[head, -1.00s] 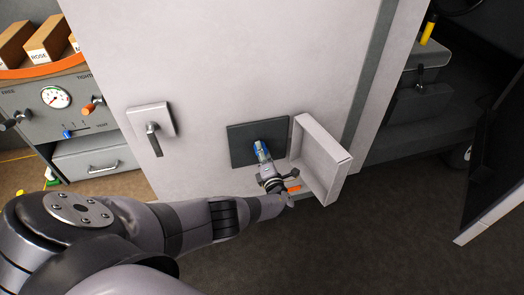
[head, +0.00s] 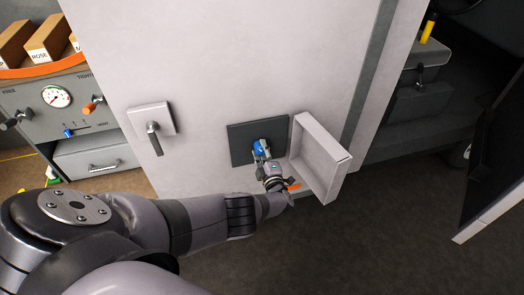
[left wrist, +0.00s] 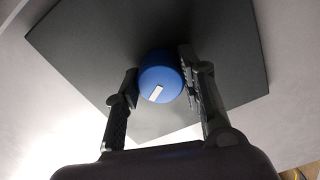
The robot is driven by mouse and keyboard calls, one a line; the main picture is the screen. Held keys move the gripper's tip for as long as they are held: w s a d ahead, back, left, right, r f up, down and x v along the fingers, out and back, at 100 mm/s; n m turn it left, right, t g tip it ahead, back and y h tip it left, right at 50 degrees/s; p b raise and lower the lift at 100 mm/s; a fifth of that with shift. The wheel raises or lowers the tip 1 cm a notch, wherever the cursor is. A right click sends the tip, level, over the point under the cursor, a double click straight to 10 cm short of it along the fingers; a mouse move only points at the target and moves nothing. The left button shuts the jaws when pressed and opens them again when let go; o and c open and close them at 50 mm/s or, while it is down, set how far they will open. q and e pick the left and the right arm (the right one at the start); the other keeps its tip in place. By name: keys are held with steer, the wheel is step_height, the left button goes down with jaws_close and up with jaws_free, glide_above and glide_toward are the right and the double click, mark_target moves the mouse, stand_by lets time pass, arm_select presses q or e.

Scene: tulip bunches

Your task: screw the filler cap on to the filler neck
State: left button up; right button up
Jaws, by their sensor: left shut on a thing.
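The blue filler cap (head: 259,146) is at the dark square recess panel (head: 240,150) in the pale wall, in the head view. My left gripper (head: 262,152) is shut on it. In the left wrist view the round cap (left wrist: 160,78), with a white mark on its face, sits between the two fingers and in front of the dark panel (left wrist: 100,45). The filler neck is hidden behind the cap, so I cannot tell whether the cap touches it or is threaded. My right gripper is not in view.
An open box-like flap (head: 322,160) stands out just right of the panel, close to my left wrist. A door handle (head: 153,138) is on the wall to the left. A grey control unit with a gauge (head: 56,96) stands further left. Dark floor is clear below.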

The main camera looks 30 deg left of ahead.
arm_select(q)
steer(key=o, duration=0.9)
steer(key=n, duration=0.5)
steer(key=n+b, duration=0.1)
steer(key=n, duration=0.3)
